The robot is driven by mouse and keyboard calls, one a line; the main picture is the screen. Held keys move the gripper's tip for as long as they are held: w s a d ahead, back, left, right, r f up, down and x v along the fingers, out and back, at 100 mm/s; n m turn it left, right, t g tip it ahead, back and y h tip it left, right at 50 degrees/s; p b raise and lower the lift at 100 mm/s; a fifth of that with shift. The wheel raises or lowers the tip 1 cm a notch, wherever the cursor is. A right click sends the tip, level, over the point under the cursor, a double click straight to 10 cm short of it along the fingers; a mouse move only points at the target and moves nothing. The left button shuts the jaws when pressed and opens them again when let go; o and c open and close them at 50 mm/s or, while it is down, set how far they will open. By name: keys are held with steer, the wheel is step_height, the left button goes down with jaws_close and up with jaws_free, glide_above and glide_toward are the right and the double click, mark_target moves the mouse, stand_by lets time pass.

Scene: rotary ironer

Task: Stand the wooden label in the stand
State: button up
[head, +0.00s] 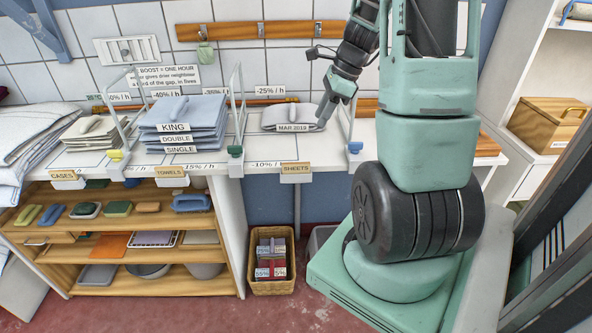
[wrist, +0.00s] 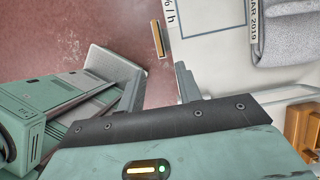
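Wooden labels stand along the counter's front edge in the head view: CASES (head: 64,175), TOWELS (head: 170,171) and SHEETS (head: 296,168). They seem to sit in small pale holders, but I cannot tell which one is the task's label or stand. In the wrist view a small wooden piece (wrist: 158,38) shows at the white counter's edge, beyond my fingertips; it looks like the SHEETS label. My gripper (head: 323,108) is over the right end of the grey folded sheet (head: 283,117). In the wrist view my gripper (wrist: 160,82) has its fingers apart with nothing between them.
Stacked linen (head: 185,115) marked KING, DOUBLE and SINGLE stands to the left, between wire dividers (head: 236,90). Another divider (head: 346,120) stands close to my gripper's right. A wicker basket (head: 272,262) is on the floor below. The counter's front strip near SHEETS looks clear.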

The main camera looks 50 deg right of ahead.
glide_above(298, 163)
steer(key=s+d, duration=0.1)
steer(key=d, duration=0.1)
steer(key=f, duration=1)
steer(key=shift+s+a, duration=0.15)
steer(key=shift+s, duration=0.05)
steer(key=shift+x, duration=2.9)
steer(key=shift+s, duration=0.2)
jaws_close()
